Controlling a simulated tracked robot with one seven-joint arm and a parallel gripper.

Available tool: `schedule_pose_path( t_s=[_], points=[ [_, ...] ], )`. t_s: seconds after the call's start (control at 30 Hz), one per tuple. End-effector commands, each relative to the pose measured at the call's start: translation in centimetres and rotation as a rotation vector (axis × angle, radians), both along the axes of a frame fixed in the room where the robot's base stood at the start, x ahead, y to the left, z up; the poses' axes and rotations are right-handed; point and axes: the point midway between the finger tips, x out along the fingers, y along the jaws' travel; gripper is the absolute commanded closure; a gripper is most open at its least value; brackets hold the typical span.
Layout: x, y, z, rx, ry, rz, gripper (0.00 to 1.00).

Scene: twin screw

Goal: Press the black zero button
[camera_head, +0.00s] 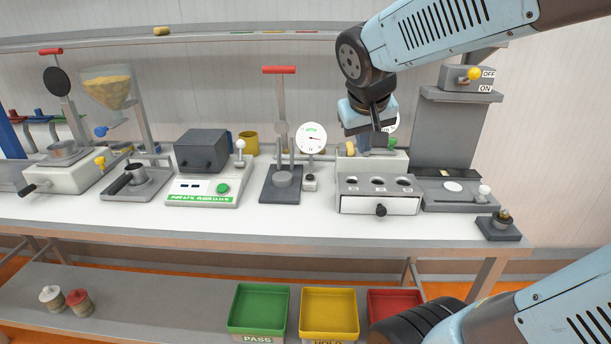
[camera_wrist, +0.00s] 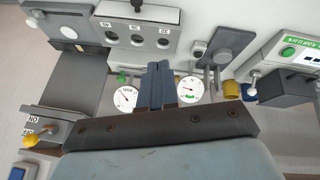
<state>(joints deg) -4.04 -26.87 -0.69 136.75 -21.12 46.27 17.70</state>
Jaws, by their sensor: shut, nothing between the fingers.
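A small grey block with a black button (camera_head: 310,178) stands on the bench below the white dial gauge (camera_head: 311,138), to the right of the red-handled press (camera_head: 281,185). I take it for the zero button; no label is readable. In the wrist view the black button (camera_wrist: 200,46) is small, beside the dark press base, beyond the fingertips and to their right. My gripper (camera_head: 377,128) is shut and empty, hanging above the back of the drawer unit, to the right of the button and well above the bench. Its shut fingers (camera_wrist: 156,68) also show in the wrist view.
The white drawer unit (camera_head: 362,206) with round wells stands right of the button. A second dial (camera_head: 390,123) is partly hidden behind my gripper. A scale with a green button (camera_head: 223,188) is left of the press. Bare bench lies in front.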

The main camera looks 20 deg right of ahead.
Motion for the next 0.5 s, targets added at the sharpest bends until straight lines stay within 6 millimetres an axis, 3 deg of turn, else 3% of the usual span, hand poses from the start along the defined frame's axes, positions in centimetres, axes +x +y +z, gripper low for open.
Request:
schedule_pose_path(
  t_s=[0.27, 0.5],
  points=[
    [9.1, -0.5, -1.7, -0.148, -0.019, -0.008, 1.0],
    [17.0, 0.6, -4.5, -0.249, -0.061, 0.03, 1.0]
  ],
)
